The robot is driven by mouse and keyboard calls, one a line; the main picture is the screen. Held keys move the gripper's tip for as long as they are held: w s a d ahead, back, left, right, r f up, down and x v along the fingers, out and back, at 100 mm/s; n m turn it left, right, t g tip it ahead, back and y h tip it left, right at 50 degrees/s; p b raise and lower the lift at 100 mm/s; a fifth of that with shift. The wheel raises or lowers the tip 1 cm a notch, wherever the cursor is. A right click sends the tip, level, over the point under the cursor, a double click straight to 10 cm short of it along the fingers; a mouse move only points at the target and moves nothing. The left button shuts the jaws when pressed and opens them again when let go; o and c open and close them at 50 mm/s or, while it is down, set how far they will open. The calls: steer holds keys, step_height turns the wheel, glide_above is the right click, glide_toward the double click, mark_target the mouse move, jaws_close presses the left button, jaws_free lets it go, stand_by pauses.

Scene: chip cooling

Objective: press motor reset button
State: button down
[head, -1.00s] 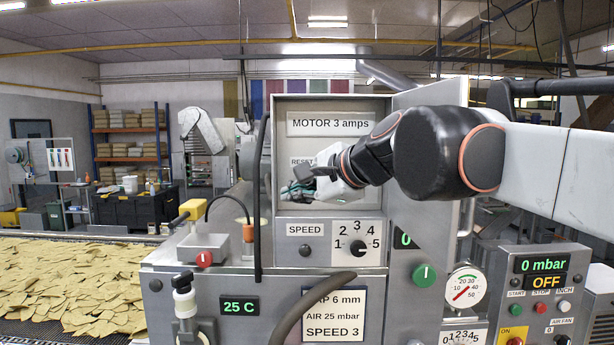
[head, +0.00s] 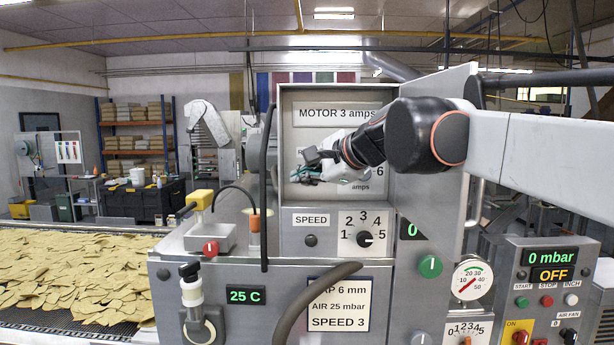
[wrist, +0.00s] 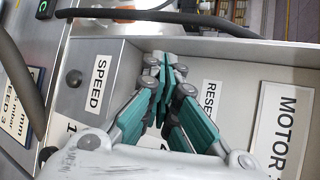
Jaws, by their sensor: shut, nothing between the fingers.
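The motor panel (head: 297,141) is an open recessed grey box with a "MOTOR 3 amps" label (head: 331,116), which also shows in the wrist view (wrist: 285,125). In the wrist view a "RESET" label (wrist: 210,98) is partly visible beside my fingers. I cannot see the reset button in either view; my gripper covers that part of the panel. My gripper (head: 303,173) is in front of the recess, left of its middle, in the head view. In the wrist view its teal fingers (wrist: 166,72) are shut and empty. I cannot tell whether the tips touch the panel.
Below the recess are a "SPEED" label (head: 310,219) and a speed dial (head: 364,239). A black cable (head: 265,190) hangs at the recess's left edge. Chips (head: 70,265) cover the belt at left.

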steer(key=shift+w, duration=0.9)
steer(key=shift+w, duration=0.2)
stand_by(0.7)
steer(key=shift+w, duration=0.25)
steer(key=shift+w+d+p, duration=0.1)
steer(key=shift+w+p, duration=0.25)
steer(key=shift+w, duration=0.1)
stand_by(1.0)
steer(key=shift+s, duration=0.95)
steer(key=shift+w, duration=0.1)
steer(key=s, duration=0.5)
steer(key=shift+s, duration=0.1)
